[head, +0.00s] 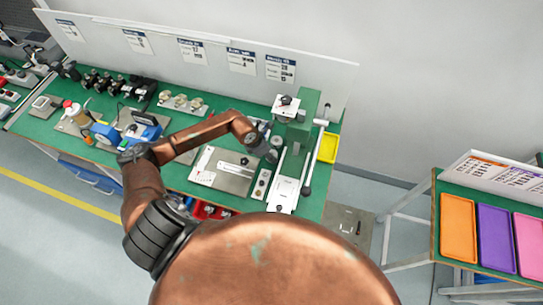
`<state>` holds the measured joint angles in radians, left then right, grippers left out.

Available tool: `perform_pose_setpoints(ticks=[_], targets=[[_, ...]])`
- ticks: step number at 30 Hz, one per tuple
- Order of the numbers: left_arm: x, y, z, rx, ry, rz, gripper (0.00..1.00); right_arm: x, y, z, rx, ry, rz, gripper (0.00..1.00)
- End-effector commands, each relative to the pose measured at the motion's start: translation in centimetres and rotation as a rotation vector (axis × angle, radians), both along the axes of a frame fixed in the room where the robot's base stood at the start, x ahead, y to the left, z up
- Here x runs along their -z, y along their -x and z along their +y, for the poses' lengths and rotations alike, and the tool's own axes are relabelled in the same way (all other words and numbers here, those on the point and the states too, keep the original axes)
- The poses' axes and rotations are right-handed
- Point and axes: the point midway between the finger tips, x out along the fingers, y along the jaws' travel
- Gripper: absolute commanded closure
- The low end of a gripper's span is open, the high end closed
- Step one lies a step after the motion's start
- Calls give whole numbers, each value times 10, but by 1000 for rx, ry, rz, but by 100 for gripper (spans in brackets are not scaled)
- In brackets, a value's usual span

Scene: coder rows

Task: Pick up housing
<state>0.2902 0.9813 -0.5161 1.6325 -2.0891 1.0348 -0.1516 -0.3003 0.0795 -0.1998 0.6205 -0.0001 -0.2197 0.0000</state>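I cannot tell for sure which part is the housing; several dark parts (118,85) and a row of small metal parts (182,103) stand at the back of the green workbench (52,137). My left arm crosses over the bench, and its end (262,146) is beside the green press (299,135). The fingers there are too small and blurred to tell whether they are open or hold anything. A flat metal plate (228,182) lies below the forearm. My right gripper is not in view.
Blue devices (104,133) stand left of the arm's bend. A white back panel (205,52) closes the bench's rear, and a yellow bin (328,147) sits at its right end. A separate table at right carries orange (458,228), purple (496,239) and pink trays (530,245).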

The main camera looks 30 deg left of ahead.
Motion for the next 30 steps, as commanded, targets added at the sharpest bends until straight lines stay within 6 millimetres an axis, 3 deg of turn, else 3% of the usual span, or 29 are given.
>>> perform_pose_setpoints(ticks=[7, 19, 25, 30], targets=[[0, 0, 0, 0, -1, 1, 90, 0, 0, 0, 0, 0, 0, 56], [-7, 0, 0, 1, -1, -2, 90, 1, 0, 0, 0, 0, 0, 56], [-33, -1, 1, 2, -2, -4, 90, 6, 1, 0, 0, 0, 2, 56], [-67, 29, -8, 4, -4, -3, 90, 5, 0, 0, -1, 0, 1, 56]])
